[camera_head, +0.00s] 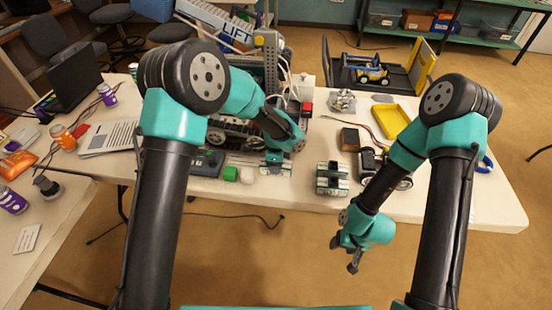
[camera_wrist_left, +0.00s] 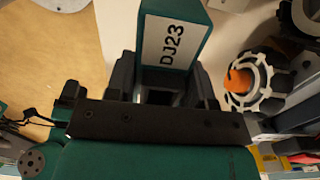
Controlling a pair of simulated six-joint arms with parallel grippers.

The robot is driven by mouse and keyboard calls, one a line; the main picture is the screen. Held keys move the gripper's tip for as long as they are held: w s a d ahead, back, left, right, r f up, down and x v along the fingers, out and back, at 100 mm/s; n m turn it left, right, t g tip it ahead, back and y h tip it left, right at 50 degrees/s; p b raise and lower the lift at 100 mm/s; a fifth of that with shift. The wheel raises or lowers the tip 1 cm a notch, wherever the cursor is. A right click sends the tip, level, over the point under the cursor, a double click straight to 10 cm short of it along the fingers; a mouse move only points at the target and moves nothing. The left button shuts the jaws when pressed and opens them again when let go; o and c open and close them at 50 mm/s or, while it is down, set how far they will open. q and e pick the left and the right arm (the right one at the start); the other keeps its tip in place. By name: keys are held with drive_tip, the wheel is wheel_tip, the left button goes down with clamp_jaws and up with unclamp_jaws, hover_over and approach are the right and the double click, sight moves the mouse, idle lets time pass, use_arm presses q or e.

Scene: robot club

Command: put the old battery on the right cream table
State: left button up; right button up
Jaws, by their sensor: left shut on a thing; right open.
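My left gripper (camera_head: 276,160) is low over the front part of the right cream table (camera_head: 490,208), between the robot chassis and the front edge. In the left wrist view it is shut on a green battery block (camera_wrist_left: 172,40) with a white label reading DJ23. In the head view the gripper and arm largely hide this block, and I cannot tell whether it touches the table. My right gripper (camera_head: 348,256) is open and empty, hanging in front of the table's front edge over the floor.
A green-and-silver block (camera_head: 332,180) stands right of my left gripper. A green cube (camera_head: 231,174) and white piece (camera_head: 248,177) lie left of it. A wheeled chassis (camera_head: 232,133) is behind. A yellow tray (camera_head: 391,122) lies farther back. The table's right front corner is clear.

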use_arm(q)
drive_tip(key=shift+f, duration=2)
drive_tip(key=shift+f, duration=0.5)
drive_tip(key=o, duration=1.4)
drive_tip(key=shift+c, duration=0.2)
drive_tip(key=shift+r, duration=0.1)
drive_tip(key=shift+r, duration=3.4)
